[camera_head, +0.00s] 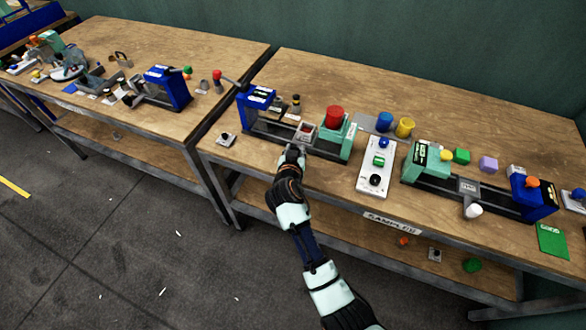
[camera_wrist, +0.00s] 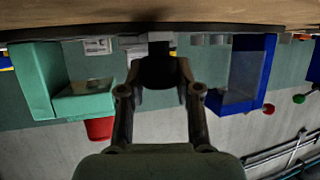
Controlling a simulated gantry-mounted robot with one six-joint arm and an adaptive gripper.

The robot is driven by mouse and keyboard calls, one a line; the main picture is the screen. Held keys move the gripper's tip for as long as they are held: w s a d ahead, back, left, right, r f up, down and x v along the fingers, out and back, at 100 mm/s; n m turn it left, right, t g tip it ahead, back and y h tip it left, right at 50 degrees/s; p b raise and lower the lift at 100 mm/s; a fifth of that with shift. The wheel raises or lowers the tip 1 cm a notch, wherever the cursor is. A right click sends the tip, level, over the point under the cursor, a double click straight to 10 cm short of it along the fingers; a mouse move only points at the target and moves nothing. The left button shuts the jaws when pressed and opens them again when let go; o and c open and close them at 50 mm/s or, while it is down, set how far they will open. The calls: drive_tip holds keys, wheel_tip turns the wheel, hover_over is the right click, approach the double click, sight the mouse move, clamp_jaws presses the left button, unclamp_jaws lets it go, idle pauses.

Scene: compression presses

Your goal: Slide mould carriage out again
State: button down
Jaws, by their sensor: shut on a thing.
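The press in the middle of the bench has a blue block (camera_head: 257,97) at its left end and a mint-green block (camera_head: 337,138) with a red cylinder (camera_head: 334,116) at its right. A small grey mould carriage (camera_head: 304,131) sits on the dark rail between them, just left of the green block. My gripper (camera_head: 293,152) is at the front of this carriage, shut on its dark handle (camera_wrist: 160,68). The wrist view appears upside down, with the green block (camera_wrist: 85,101) left and the blue block (camera_wrist: 247,75) right.
A white control box (camera_head: 376,167) with buttons stands right of the press. A second press (camera_head: 478,187) with a white knob (camera_head: 473,210) is farther right. Blue and yellow cylinders (camera_head: 405,128) stand behind.

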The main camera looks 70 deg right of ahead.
drive_tip(key=w, duration=0.2)
drive_tip(key=w+b, duration=0.1)
drive_tip(key=shift+w+f, duration=0.1)
drive_tip(key=shift+f, duration=0.15)
drive_tip(key=shift+w+r, duration=0.15)
drive_tip(key=shift+w, duration=0.05)
drive_tip(key=shift+s, duration=0.1)
drive_tip(key=shift+r, duration=0.1)
drive_tip(key=c, duration=0.8)
unclamp_jaws()
drive_tip(key=shift+a, duration=0.1)
drive_tip(key=v, duration=1.2)
